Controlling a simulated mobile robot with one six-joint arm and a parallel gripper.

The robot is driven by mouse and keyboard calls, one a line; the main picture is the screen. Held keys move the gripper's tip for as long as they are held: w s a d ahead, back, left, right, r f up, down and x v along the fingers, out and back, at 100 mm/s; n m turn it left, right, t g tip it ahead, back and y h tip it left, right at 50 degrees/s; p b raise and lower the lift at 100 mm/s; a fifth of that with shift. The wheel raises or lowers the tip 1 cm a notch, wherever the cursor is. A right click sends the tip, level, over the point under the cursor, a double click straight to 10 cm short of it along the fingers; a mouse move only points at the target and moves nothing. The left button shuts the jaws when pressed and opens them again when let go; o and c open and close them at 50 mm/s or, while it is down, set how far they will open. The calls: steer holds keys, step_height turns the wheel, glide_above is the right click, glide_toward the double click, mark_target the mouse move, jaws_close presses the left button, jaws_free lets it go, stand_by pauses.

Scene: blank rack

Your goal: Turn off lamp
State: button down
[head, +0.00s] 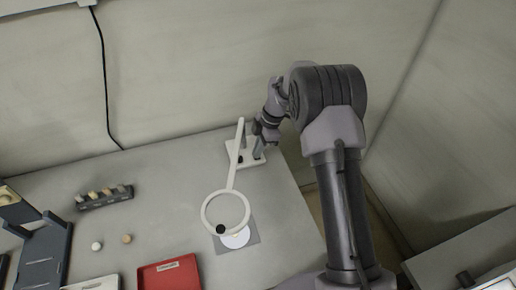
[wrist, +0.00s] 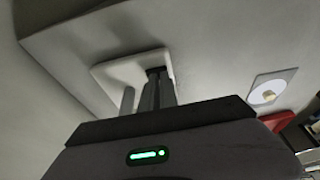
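The lamp is white, with a base plate (head: 246,160) near the table's back right corner, a slanted arm (head: 235,165) and a ring-shaped head (head: 207,212). The ring hangs over a grey card with a white disc (head: 237,240). I cannot tell surely whether the lamp is lit. My gripper (head: 259,152) points down at the base, beside the arm. In the wrist view, my gripper (wrist: 157,75) shows two dark fingers close together, with nothing visible between them, over the base plate (wrist: 112,74). Contact at the fingertips is unclear, and the switch is hard to make out.
A red tray (head: 170,275) lies at the table's front. A dark rack (head: 104,198) with several small pieces and two small round pieces (head: 97,246) are at the left. A wall closes off the back. The table's right edge is near the lamp.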

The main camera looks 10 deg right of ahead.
steer(key=p+v, duration=0.5)
steer(key=v, duration=1.2)
steer(key=shift+r+p, duration=0.25)
steer(key=shift+p, duration=0.1)
steer(key=shift+a+f, duration=0.1)
steer(key=b+x, duration=0.1)
steer(key=x, duration=0.4)
steer(key=w+b+x, duration=0.1)
steer(key=b+x, duration=0.1)
steer(key=x, duration=0.3)
steer(key=b+x, duration=0.2)
steer(key=x, duration=0.3)
steer(key=shift+w+a+f, duration=0.15)
steer(key=shift+a+f, duration=0.2)
steer(key=shift+f, duration=0.65)
